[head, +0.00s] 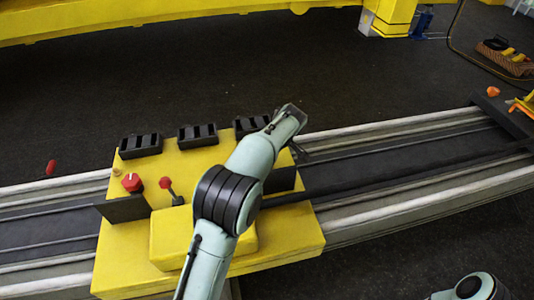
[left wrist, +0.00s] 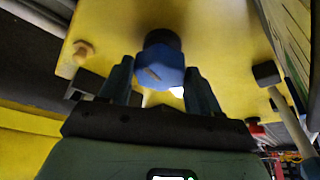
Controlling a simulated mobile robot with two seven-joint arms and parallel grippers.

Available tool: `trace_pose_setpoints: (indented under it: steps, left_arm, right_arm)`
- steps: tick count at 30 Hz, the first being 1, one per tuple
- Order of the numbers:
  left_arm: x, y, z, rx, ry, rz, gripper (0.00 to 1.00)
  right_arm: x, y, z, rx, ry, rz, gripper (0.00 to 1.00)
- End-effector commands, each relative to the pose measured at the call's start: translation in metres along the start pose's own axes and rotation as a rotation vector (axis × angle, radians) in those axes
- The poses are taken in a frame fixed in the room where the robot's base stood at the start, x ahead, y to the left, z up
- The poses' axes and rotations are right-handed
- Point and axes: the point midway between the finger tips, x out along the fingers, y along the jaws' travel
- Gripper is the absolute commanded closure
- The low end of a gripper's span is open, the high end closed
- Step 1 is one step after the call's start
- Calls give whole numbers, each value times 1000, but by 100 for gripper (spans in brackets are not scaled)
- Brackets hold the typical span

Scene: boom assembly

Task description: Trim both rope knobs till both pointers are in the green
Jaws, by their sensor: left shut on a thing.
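Dark slotted housings (head: 140,145) line the console's far edge. I cannot make out pointers or green zones. My right gripper is out of view.
The yellow console (head: 285,235) straddles a long rail track (head: 400,200). A red knob (head: 132,182) and a red-topped lever (head: 166,184) stand at its left. A tan peg (left wrist: 82,50) is left of the blue knob.

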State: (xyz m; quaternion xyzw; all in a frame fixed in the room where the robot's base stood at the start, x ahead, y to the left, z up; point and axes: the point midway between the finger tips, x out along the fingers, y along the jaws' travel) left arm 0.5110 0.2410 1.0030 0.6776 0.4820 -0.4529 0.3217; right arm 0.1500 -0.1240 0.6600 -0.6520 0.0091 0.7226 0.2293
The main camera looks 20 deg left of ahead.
Motion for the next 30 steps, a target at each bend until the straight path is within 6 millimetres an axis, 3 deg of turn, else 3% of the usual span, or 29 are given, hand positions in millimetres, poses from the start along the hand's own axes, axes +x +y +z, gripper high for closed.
trace_pose_setpoints:
  steps: [16, 17, 18, 30]
  left_arm:
    - [0, 1, 0, -21, 0, -6, 68]
    - [0, 1, 0, -21, 0, -6, 28]
    - [0, 1, 0, -21, 0, -6, 15]
    - [-6, 1, 0, -20, 0, -5, 12]
  right_arm:
    - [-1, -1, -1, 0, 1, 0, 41]
    - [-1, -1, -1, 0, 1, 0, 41]
    - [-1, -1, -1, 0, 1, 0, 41]
    - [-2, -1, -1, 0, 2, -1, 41]
